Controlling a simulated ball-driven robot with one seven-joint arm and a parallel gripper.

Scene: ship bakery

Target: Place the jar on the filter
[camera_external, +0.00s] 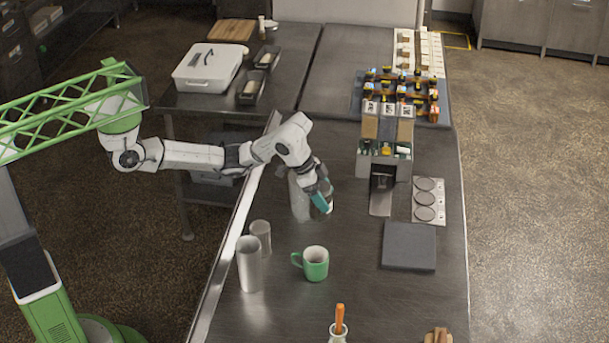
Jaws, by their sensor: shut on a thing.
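My gripper (324,201) is above the middle of the steel counter, pointing down and to the right. It is shut on a small teal thing (320,202); its shape is mostly hidden, and I cannot tell whether it is the jar. A grey cylinder (299,207) stands right behind my gripper and is partly covered by it. A small pale jar-like vessel (338,338) with an orange handle in it is cut off at the bottom edge. I cannot make out for sure which thing is the filter.
A green mug (315,264) and two metal cups, tall (249,266) and short (261,238), stand in front of my gripper. A dark square slab (409,246), a plate with three discs (429,200) and a coffee machine (384,160) are right. Bare counter lies between.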

